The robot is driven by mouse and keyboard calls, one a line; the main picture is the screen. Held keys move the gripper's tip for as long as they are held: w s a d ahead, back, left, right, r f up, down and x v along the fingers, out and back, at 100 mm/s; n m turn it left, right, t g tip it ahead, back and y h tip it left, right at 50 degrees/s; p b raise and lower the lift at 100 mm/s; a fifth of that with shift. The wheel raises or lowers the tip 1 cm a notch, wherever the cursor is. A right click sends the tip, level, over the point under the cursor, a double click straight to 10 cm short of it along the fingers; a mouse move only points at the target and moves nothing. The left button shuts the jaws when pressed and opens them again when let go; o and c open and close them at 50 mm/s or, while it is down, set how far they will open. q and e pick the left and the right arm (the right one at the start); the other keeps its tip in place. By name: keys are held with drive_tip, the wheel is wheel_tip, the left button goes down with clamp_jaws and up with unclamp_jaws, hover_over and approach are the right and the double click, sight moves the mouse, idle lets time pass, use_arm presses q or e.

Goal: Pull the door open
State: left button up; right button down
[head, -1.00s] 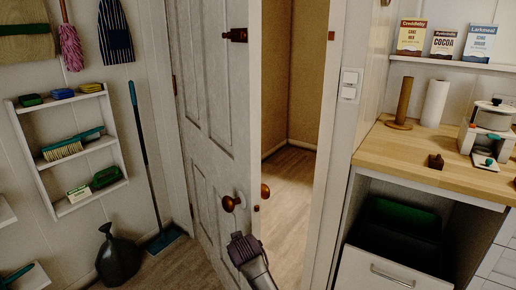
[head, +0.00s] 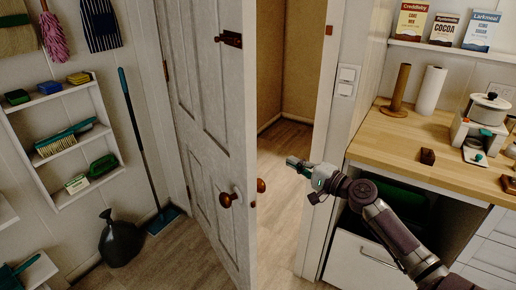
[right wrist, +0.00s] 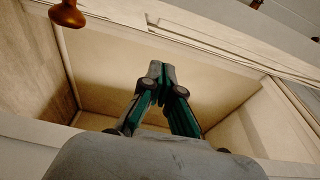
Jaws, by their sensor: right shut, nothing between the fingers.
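The white panelled door (head: 205,120) stands ajar, with an opening on its right side. It has a round brown knob (head: 226,200) on the near face and another knob (head: 261,186) on the far side of its edge. My right gripper (head: 292,162) is right of the door edge, in front of the opening, apart from both knobs. It is shut and empty. In the right wrist view its green fingers (right wrist: 156,68) are together, with a brown knob (right wrist: 67,14) at the top left. My left gripper is not in view.
The door frame (head: 322,150) and a wooden counter (head: 400,135) with an open drawer front (head: 360,262) lie right of the opening. Floor before the door is clear.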

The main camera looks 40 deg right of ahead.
drive_tip(key=w+a+p, duration=0.3)
drive_tip(key=w+a, duration=0.3)
drive_tip(key=w, duration=0.3)
drive_tip(key=shift+w+p, duration=0.4)
drive_tip(key=shift+a, duration=0.1)
